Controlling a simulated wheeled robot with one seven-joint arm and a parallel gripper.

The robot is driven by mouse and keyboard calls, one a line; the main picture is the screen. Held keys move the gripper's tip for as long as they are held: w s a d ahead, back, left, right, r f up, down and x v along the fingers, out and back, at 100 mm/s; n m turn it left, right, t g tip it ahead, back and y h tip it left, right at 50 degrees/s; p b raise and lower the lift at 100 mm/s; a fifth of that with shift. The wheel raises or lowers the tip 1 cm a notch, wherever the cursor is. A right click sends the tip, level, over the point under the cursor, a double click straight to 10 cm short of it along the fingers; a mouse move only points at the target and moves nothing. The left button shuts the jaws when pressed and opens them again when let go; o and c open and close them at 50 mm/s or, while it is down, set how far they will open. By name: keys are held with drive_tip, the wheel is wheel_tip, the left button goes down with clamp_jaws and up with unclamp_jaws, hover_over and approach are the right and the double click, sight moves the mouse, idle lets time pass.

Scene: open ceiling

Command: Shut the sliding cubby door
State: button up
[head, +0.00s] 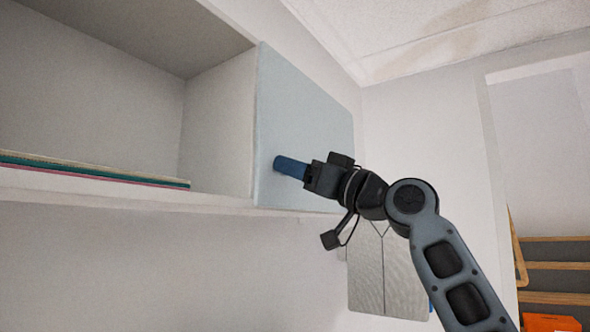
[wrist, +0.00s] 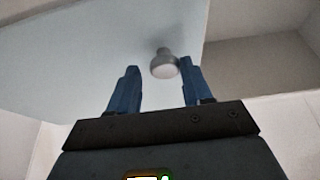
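The sliding cubby door (head: 300,115) is a pale blue-grey panel at the right end of the wall cubby (head: 220,120). The cubby stands open to its left. In the wrist view the door (wrist: 90,60) fills the upper left and carries a round grey knob (wrist: 164,64). My gripper (head: 280,165) is in front of the door's lower part and hides the knob in the head view. In the wrist view my gripper (wrist: 157,82) is open, its blue fingers apart. The knob appears beyond the gap, nearer the right-hand finger; I cannot tell whether they touch.
Flat coloured items (head: 95,172) lie on the cubby floor at the left. A pale panel (head: 385,270) hangs on the wall below the door, behind my arm. Wooden shelves (head: 555,265) with an orange box (head: 550,322) stand at the far right.

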drive_tip(key=shift+o, duration=1.1)
drive_tip(key=shift+s+d, duration=0.1)
drive_tip(key=b+v, duration=0.1)
drive_tip(key=v, duration=0.6)
drive_tip(key=shift+d+f, duration=0.2)
drive_tip(key=shift+d, duration=0.05)
drive_tip(key=shift+s, duration=0.15)
drive_tip(key=shift+s, duration=0.1)
